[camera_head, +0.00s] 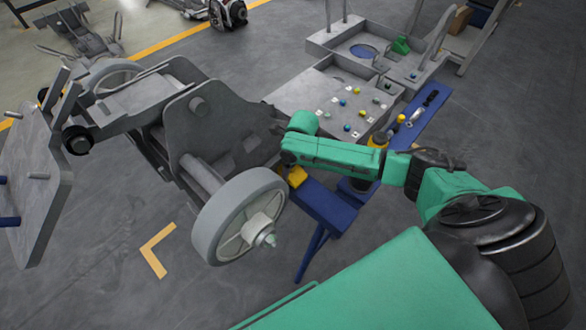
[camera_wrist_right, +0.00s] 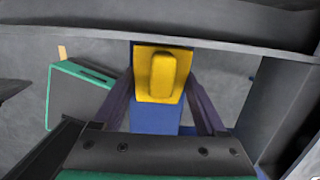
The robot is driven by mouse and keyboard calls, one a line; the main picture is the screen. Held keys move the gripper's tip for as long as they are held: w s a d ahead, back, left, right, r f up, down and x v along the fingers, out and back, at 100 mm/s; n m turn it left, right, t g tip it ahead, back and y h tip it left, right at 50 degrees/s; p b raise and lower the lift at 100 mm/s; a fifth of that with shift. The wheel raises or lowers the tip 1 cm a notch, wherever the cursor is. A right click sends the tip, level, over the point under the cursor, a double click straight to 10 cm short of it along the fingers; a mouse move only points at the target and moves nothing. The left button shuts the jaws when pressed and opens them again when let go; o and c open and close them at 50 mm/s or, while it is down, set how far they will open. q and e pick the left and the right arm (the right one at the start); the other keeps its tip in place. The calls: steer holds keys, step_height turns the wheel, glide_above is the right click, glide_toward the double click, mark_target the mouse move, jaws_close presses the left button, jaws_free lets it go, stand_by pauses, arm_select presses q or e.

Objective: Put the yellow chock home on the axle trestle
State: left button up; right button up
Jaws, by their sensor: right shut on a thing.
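The yellow chock (camera_wrist_right: 162,74) sits between the two dark fingers of my right gripper (camera_wrist_right: 163,88) in the right wrist view, and the gripper is shut on it. In the head view the chock (camera_head: 297,176) shows as a small yellow patch below the end of my green right arm, just behind the large grey wheel. The blue axle trestle (camera_head: 328,207) stands beside the wheel, and its blue top (camera_wrist_right: 155,121) shows just under the chock. I cannot tell whether the chock touches the trestle. My left gripper is not in view.
The grey chassis with its wheel (camera_head: 240,216) stands close on the left of the gripper. Grey trays (camera_head: 330,100) with small coloured parts and a blue shelf (camera_head: 424,118) with tools lie behind. A grey beam (camera_wrist_right: 230,48) crosses close above the chock in the wrist view.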

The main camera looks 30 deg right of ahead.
steer(key=shift+f, duration=0.2)
steer(key=o, duration=1.5)
steer(key=r, duration=0.4)
steer(key=s+r+p, duration=0.1)
steer(key=r, duration=0.4)
steer(key=s+r, duration=0.1)
steer(key=r, duration=0.4)
steer(key=shift+d+r, duration=0.15)
steer(key=shift+d, duration=0.2)
